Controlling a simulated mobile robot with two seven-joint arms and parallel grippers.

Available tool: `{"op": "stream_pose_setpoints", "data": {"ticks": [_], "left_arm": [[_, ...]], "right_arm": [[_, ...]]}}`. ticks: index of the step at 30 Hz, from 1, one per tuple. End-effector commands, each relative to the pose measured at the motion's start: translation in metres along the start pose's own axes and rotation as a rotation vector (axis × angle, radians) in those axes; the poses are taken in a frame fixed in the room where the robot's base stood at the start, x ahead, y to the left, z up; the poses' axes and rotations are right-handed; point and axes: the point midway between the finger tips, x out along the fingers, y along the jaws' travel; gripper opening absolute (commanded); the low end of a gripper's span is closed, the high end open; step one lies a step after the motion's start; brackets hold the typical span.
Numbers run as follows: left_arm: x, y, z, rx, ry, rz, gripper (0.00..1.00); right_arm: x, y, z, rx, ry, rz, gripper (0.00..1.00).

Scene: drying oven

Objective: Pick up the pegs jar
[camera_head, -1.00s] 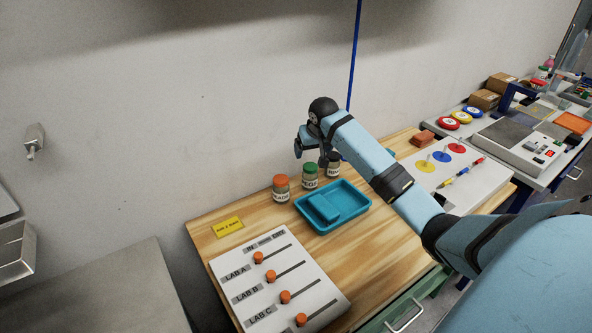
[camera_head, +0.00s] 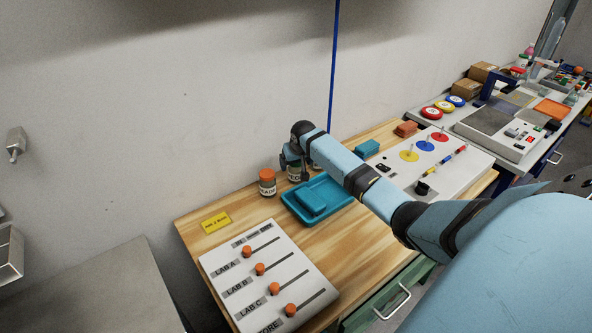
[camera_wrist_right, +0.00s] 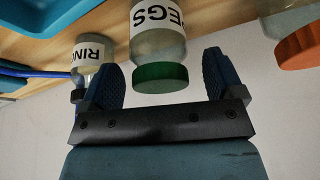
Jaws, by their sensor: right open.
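The pegs jar (camera_wrist_right: 158,40) is clear with a green lid and a white label reading "EGS" in the right wrist view, where it appears upside down. In the head view the pegs jar (camera_head: 293,177) stands upright at the back of the wooden table, partly hidden by my gripper. My right gripper (camera_wrist_right: 160,80) is open, its fingers on either side of the green lid; contact cannot be told. In the head view my right gripper (camera_head: 300,164) is over the jars. My left gripper is not in view.
An orange-lidded jar (camera_head: 267,187) stands left of the pegs jar. A rings jar (camera_wrist_right: 93,52) is close beside one finger. A teal tray (camera_head: 326,212) lies in front. A slider panel (camera_head: 262,272) and a panel with coloured discs (camera_head: 405,176) flank the area.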

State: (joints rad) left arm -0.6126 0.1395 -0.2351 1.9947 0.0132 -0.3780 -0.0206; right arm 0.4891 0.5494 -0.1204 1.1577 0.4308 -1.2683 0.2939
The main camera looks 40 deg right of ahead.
Motion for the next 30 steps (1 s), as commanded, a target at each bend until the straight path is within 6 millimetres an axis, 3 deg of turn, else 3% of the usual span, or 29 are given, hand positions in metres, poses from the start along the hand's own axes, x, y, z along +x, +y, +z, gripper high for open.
{"op": "stream_pose_setpoints", "data": {"ticks": [9, 16, 17, 30], "left_arm": [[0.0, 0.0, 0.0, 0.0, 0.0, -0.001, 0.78], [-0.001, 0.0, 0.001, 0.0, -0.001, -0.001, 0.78], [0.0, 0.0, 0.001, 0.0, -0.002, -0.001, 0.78], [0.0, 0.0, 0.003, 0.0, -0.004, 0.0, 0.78]], "right_arm": [[0.008, 0.0, 0.0, 0.0, 0.001, 0.001, 0.87], [0.008, 0.001, 0.0, 0.0, 0.001, 0.001, 0.36], [0.008, 0.001, 0.0, 0.0, 0.001, 0.001, 0.34], [-0.002, 0.0, -0.005, 0.0, 0.003, 0.001, 0.33]]}}
